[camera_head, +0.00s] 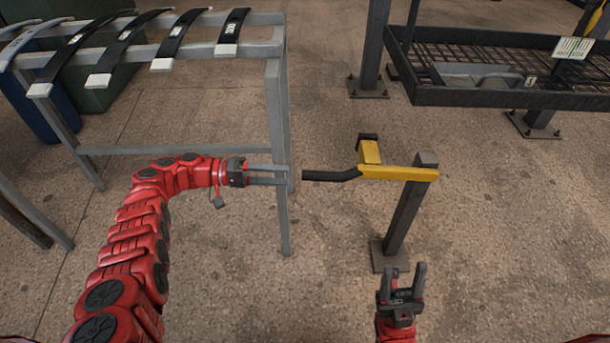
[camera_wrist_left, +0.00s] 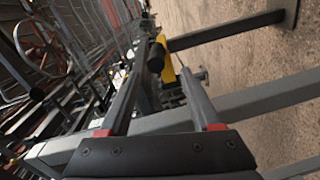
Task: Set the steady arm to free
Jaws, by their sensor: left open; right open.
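The steady arm (camera_head: 400,173) is a yellow bar with a black handle (camera_head: 330,176) pointing left. It is mounted on top of a short grey post (camera_head: 407,215) and has a raised yellow piece with a black top. My left gripper (camera_head: 289,174) is open, its fingertips just left of the handle's free end and lined up with it. In the left wrist view the black handle (camera_wrist_left: 155,57) and yellow bar (camera_wrist_left: 168,67) show beyond the open fingers; I cannot tell whether they touch. My right gripper (camera_head: 405,270) is open and empty, in front of the post.
A grey metal frame (camera_head: 277,130) with several black strips (camera_head: 175,38) stands at the left, its near leg close to my left gripper. A black mesh rack (camera_head: 500,98) holding a grey part stands at the upper right. The floor at the lower right is clear.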

